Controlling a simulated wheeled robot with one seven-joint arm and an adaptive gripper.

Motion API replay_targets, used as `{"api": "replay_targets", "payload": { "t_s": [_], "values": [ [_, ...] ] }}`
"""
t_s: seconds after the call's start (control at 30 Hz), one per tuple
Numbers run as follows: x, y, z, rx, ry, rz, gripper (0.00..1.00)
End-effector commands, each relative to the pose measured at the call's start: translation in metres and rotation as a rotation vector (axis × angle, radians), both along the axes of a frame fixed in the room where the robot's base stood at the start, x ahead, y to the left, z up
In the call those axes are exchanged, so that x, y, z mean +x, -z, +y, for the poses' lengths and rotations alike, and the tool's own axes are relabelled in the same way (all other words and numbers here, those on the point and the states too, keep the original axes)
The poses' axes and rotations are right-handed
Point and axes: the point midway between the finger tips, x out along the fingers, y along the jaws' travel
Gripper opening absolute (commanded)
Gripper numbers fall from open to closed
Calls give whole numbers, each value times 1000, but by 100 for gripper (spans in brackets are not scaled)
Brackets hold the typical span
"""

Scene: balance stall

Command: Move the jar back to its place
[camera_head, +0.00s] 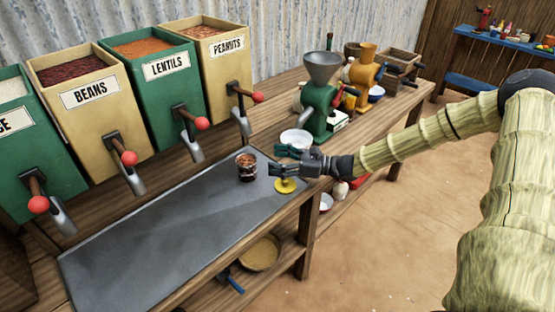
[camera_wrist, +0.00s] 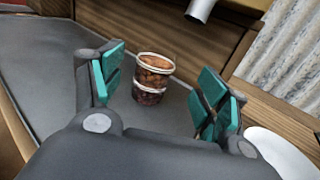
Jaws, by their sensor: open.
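The jar (camera_head: 246,167) stands upright on the grey metal tray (camera_head: 165,235) near its far right end. It has reddish-brown contents and a pale rim. In the wrist view the jar (camera_wrist: 151,78) shows an orange-brown upper part over a darker lower part, with pale bands; I cannot tell if it is one jar or two stacked. My gripper (camera_head: 276,161) is open and empty, just right of the jar with its fingers pointing at it. In the wrist view the jar appears between the teal fingers of my gripper (camera_wrist: 162,66), beyond their tips.
A yellow disc (camera_head: 285,186) lies below my gripper. A white bowl (camera_head: 297,138) and a green grinder (camera_head: 320,100) stand behind it. Bins of beans (camera_head: 92,96), lentils (camera_head: 165,66) and peanuts (camera_head: 226,46) with spouts line the back. The tray's left part is clear.

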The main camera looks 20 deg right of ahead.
Motion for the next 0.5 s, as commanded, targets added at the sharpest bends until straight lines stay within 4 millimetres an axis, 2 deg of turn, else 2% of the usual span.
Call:
{"api": "replay_targets", "payload": {
  "t_s": [0.17, 0.5],
  "values": [
    [7, -1, 10, 0, 1, 1, 84],
    [33, -2, 46, -1, 1, 1, 84]
  ]
}}
